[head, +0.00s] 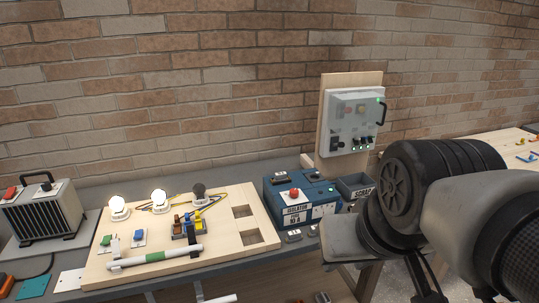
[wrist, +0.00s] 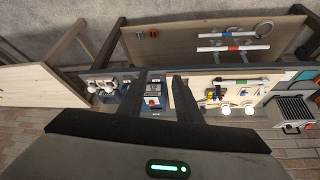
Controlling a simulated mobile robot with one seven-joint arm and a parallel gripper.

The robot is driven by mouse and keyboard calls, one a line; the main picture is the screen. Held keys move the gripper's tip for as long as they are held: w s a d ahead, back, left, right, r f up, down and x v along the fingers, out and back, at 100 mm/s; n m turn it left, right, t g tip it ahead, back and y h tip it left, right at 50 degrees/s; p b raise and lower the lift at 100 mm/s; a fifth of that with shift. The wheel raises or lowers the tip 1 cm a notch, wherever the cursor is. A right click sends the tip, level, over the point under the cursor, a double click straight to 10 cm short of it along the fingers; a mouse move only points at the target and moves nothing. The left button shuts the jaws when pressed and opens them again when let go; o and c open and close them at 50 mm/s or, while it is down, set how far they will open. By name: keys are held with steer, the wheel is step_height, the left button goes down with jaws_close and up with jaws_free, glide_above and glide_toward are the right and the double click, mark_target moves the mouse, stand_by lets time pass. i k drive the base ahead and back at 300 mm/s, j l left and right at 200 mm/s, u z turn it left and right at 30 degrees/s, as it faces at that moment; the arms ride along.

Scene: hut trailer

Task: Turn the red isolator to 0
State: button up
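Which mark the knob points to is too small to read. In the wrist view, the scene appears upside down and the red knob (wrist: 152,101) shows between my fingers, some distance beyond them. My gripper (wrist: 160,76) is open, with nothing between its two dark fingers. In the head view my arm fills the right foreground, and the fingers cannot be made out clearly.
Left of the box lies a wooden board (head: 105,272) with lamps, switches and a white-and-green tube (head: 155,257). A grey panel (head: 355,125) on an upright board stands behind right. A heater (head: 43,213) stands far left.

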mark_target(294, 193)
steer(key=i+l+u, duration=0.35)
steer(key=l, duration=0.25)
steer(key=i+l+u, duration=0.15)
steer(key=i+l, duration=0.1)
steer(key=l, duration=0.1)
